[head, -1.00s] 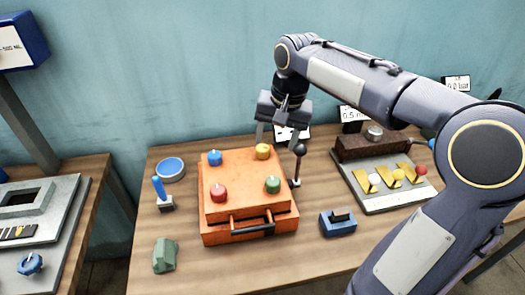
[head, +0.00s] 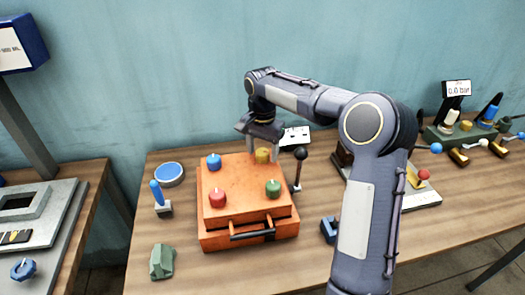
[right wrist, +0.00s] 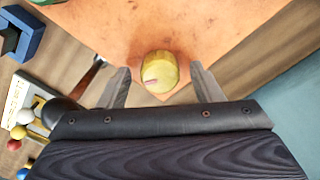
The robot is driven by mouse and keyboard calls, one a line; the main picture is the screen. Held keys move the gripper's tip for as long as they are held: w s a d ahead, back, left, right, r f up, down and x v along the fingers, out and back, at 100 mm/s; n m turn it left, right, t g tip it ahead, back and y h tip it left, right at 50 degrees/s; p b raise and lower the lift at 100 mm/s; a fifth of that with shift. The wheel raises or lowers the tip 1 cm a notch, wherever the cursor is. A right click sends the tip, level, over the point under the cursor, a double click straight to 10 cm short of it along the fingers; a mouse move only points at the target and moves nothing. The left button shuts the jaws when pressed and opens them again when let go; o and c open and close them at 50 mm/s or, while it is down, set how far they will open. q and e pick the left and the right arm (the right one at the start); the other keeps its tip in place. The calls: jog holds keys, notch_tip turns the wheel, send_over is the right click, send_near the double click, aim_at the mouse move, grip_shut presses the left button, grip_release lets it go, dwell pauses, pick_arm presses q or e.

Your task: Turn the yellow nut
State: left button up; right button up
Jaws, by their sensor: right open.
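The yellow nut (head: 262,156) sits on the far right corner of the orange box's (head: 243,182) top. It also shows in the right wrist view (right wrist: 160,72), with a pinkish mark on its side. My right gripper (head: 263,152) is open, pointing down at the nut. In the right wrist view its two fingers (right wrist: 160,84) stand on either side of the nut, with a gap on each side. A blue nut (head: 214,162), a red nut (head: 217,198) and a green nut (head: 273,188) sit at the box's other corners. My left gripper is not in view.
A black-knobbed lever (head: 299,168) stands close to the box's right side. A blue-handled lever (head: 160,196), a blue round dish (head: 169,173) and a green block (head: 162,260) are on the left. A blue block (head: 328,229) lies right of the box.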

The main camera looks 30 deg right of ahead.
jog(key=shift+f, duration=0.3)
jog(key=c, duration=1)
